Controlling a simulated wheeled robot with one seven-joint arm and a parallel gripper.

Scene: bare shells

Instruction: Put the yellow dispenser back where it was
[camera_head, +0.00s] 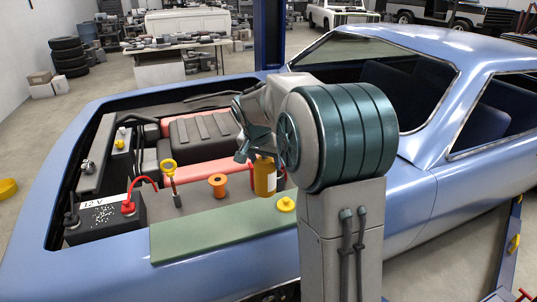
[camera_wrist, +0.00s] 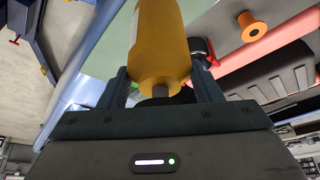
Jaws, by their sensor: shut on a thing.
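The yellow dispenser (camera_head: 265,177) is an amber-yellow bottle, held upright over the engine bay of the blue car. My gripper (camera_head: 258,155) is shut on its upper part. In the wrist view the bottle (camera_wrist: 160,45) sits between the two fingers of my gripper (camera_wrist: 162,88), its narrow neck toward the palm. The bottle's base shows near the edge of the green mat (camera_head: 215,233); I cannot tell whether it touches anything. My arm hides part of the area to its right.
An orange spool (camera_head: 217,184) and a yellow-ringed tool (camera_head: 170,172) stand left of the bottle. A yellow knobbed disc (camera_head: 286,204) lies on the mat's right end. A black battery (camera_head: 105,217) with a red cable is at left. A dark object (camera_wrist: 203,50) shows close behind the right finger.

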